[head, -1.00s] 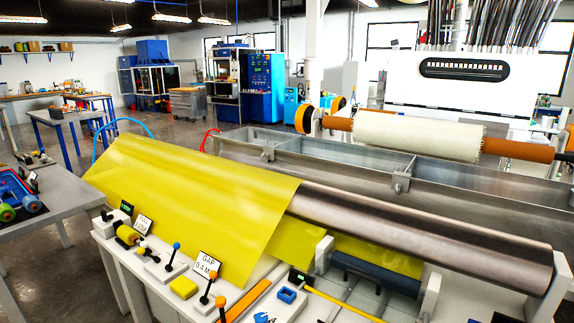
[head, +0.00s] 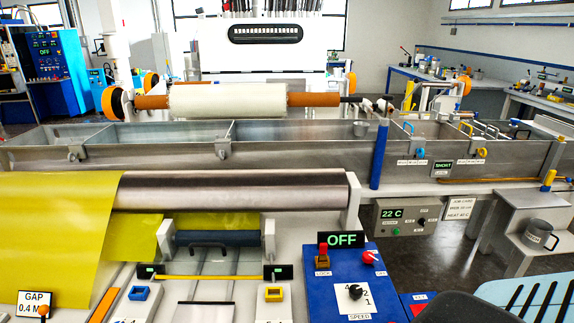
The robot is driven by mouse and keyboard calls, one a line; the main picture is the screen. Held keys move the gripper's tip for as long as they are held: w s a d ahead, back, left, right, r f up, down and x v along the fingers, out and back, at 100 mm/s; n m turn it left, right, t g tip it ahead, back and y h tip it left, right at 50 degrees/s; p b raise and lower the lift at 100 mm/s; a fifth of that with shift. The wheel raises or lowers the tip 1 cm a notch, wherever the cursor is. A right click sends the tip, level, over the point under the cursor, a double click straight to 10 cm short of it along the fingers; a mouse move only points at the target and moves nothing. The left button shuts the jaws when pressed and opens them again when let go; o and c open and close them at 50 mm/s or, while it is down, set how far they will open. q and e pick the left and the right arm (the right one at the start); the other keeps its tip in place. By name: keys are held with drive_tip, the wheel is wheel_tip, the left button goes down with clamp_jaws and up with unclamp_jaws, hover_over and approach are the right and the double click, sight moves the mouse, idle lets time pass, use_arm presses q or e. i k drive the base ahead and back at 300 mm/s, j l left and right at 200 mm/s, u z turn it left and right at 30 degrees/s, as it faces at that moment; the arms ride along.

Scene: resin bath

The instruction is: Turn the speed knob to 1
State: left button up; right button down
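The speed knob (head: 355,291) is a small black knob on a white plate (head: 348,303) marked SPEED below, with digits including 1 and 2 to its right. Its pointer is too small to read. The plate is on a blue control panel (head: 388,290) at the bottom of the head view, right of centre. A display (head: 341,240) at the panel's back edge reads OFF in green.
A red-orange switch (head: 322,256) labelled LOCK and a red knob (head: 370,257) sit behind the speed knob. A steel roller (head: 240,190) with yellow sheet lies left. A long metal trough (head: 290,135) runs behind.

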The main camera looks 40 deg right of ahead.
sight(355, 291)
drive_tip(key=z, duration=1.65)
drive_tip(key=i+l, duration=0.1)
drive_tip(key=l, duration=1.2)
drive_tip(key=i+l, duration=0.15)
drive_tip(key=l, duration=0.45)
drive_tip(key=u, duration=0.05)
